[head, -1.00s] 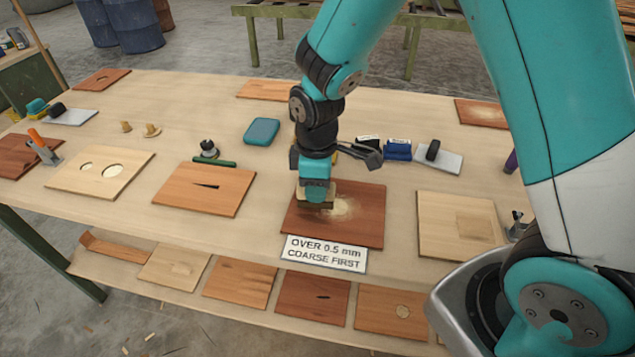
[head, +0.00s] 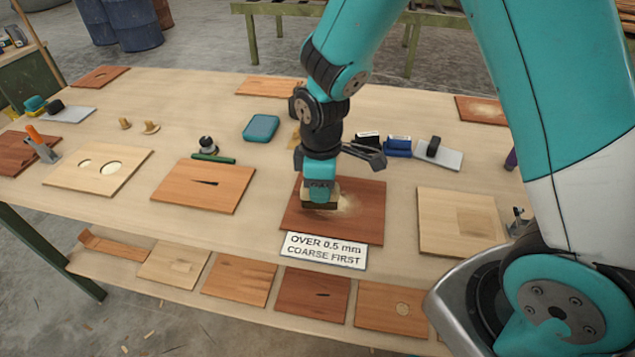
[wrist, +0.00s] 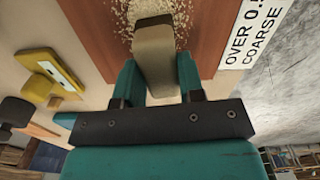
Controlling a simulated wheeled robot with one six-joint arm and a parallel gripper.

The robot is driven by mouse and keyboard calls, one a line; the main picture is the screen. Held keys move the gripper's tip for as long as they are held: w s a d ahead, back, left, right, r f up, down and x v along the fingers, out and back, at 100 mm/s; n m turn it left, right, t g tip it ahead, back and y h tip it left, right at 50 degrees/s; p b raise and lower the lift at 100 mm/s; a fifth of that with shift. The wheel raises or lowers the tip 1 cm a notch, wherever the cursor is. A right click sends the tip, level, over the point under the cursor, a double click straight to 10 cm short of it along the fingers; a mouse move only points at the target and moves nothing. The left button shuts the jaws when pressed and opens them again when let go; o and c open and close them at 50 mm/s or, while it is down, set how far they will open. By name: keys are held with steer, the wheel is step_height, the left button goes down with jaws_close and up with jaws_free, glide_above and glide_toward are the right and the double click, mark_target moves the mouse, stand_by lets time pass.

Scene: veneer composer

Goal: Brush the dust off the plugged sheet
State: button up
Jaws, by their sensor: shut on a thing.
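The reddish-brown sheet (head: 365,222) lies flat near the front middle of the table and fills the top of the wrist view (wrist: 97,28). Pale dust (head: 347,203) lies on it beside the brush, and grains show on both sides of the brush in the wrist view (wrist: 181,22). My gripper (head: 320,188) is shut on a tan block-like brush (head: 320,205); its body shows between the fingers in the wrist view (wrist: 154,52). The brush is low over the sheet's left-middle part, and its underside is hidden. Any plug under it is hidden too.
A sign (head: 325,250) reading "OVER 0.5 mm COARSE FIRST" stands at the sheet's front edge. An orange-brown sheet (head: 203,188) lies left, a pale sheet (head: 455,220) right. Blue and black blocks (head: 397,147) sit behind right. A yellow item (wrist: 45,75) shows in the wrist view.

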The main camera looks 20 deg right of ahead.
steer(key=shift+s+d, duration=0.75)
steer(key=shift+d, duration=0.3)
steer(key=shift+s+d, duration=0.8)
steer(key=shift+d, duration=0.2)
steer(key=shift+s+d, duration=0.75)
steer(key=shift+d, duration=0.3)
steer(key=shift+r, duration=0.1)
